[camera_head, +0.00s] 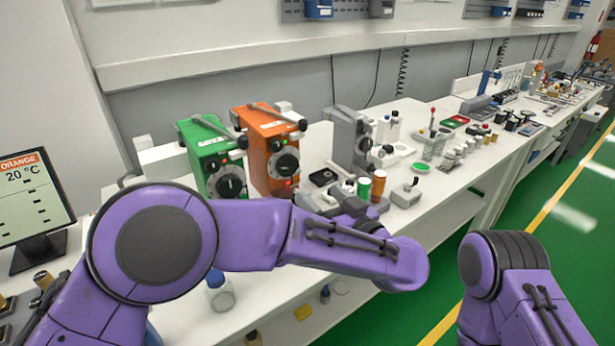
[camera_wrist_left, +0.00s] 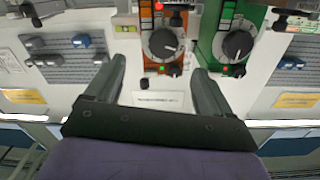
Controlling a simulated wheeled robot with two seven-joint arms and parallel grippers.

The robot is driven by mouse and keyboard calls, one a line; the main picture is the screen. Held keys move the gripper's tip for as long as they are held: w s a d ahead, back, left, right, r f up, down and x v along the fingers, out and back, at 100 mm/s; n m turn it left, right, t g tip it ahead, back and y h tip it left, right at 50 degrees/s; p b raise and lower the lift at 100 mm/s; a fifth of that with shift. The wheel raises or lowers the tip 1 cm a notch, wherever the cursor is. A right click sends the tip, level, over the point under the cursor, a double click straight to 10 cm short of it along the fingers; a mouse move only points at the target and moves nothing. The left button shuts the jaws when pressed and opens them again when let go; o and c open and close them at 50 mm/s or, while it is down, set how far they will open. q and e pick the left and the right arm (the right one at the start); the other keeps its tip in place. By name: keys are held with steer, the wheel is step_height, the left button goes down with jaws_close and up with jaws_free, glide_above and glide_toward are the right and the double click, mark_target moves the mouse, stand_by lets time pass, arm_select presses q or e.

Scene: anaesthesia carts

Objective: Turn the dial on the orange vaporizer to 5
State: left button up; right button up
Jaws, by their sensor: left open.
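The orange vaporizer (camera_head: 262,151) stands on the white bench between a green and a grey one. Its round black dial (camera_head: 284,164) faces the front, with a red light below it. In the left wrist view the dial (camera_wrist_left: 163,44) lies beyond the fingertips, between their lines, with its pointer toward the right of the picture. The dial's numbers are too small to read. My left gripper (camera_wrist_left: 160,66) is open and empty, apart from the dial.
The green vaporizer (camera_head: 211,158) stands close beside the orange one, and its dial also shows in the wrist view (camera_wrist_left: 237,46). The grey unit (camera_head: 351,140) stands to the right. Small bottles and tools cover the bench farther right. A monitor (camera_head: 32,197) stands at left.

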mark_target(289, 167)
arm_select(q)
steer(key=shift+n+y, duration=0.3)
steer(key=p+x, duration=0.1)
steer(key=x, duration=0.2)
steer(key=p+x, duration=0.1)
steer(key=x, duration=0.3)
steer(key=p+x, duration=0.1)
steer(key=x, duration=0.2)
steer(key=shift+a+r, duration=0.2)
steer(key=shift+r, duration=0.2)
